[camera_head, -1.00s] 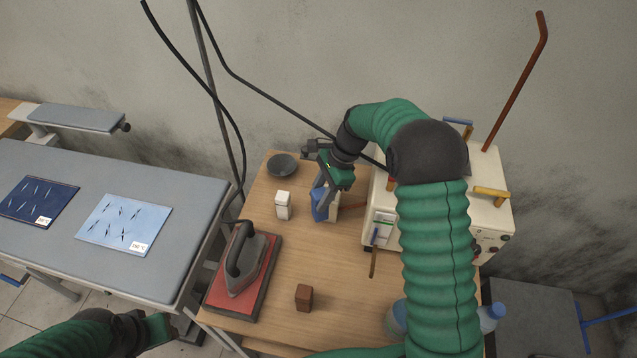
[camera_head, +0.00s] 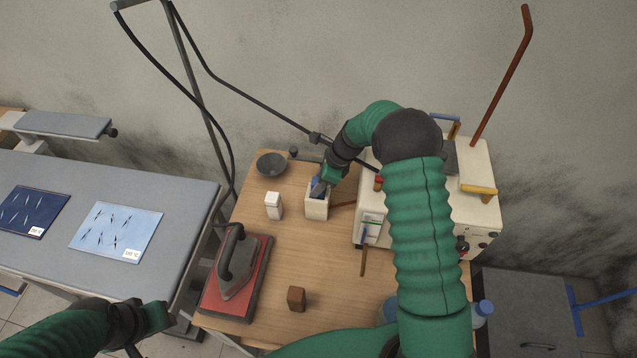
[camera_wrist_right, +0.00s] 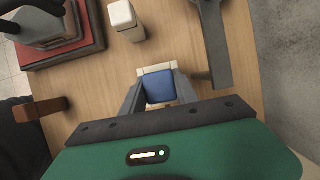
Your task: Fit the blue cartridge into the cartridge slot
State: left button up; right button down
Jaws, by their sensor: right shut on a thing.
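The blue cartridge (camera_head: 315,182) is in my right gripper (camera_head: 320,188), at the top of a white open-topped holder (camera_head: 316,209) that looks like the cartridge slot. In the right wrist view the blue cartridge (camera_wrist_right: 159,88) is between the two grey fingers, and the white rim of the holder (camera_wrist_right: 155,69) shows behind it and at its side. The lower part of the cartridge is hidden, so how deep it sits cannot be told. My left gripper (camera_head: 155,316) is low at the left, away from the holder; its jaws are not clear.
A white box-like bottle (camera_head: 273,206) stands left of the holder, with a dark bowl (camera_head: 271,164) behind. A cream machine (camera_head: 432,205) with levers stands close on the right. An iron (camera_head: 236,275) on a red pad and a brown block (camera_head: 296,299) are in front.

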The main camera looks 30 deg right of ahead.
jog(key=c, duration=1)
grip_release()
jog(key=shift+d, duration=0.2)
jog(key=shift+c, duration=0.2)
jog(key=shift+o, duration=0.6)
jog(key=shift+a, duration=0.4)
jog(key=shift+s+d+r, duration=0.1)
jog(key=shift+r, duration=0.3)
jog(key=v, duration=1.1)
jog(key=s+a+n+h, duration=0.1)
jog(key=s+a+n, duration=0.3)
jog(key=s+n, duration=0.3)
jog(key=s+a+f+n+h, duration=0.1)
jog(key=s+a+n, duration=0.2)
jog(key=s+n, duration=0.3)
jog(key=s+a+n+h, duration=0.1)
jog(key=s+a+n, duration=0.3)
jog(key=s+n, duration=0.3)
jog(key=n+b, duration=0.1)
jog(key=n, duration=0.4)
jog(key=shift+s+a+f+h, duration=0.3)
jog(key=shift+s+f+h, duration=0.05)
jog(key=shift+h, duration=0.05)
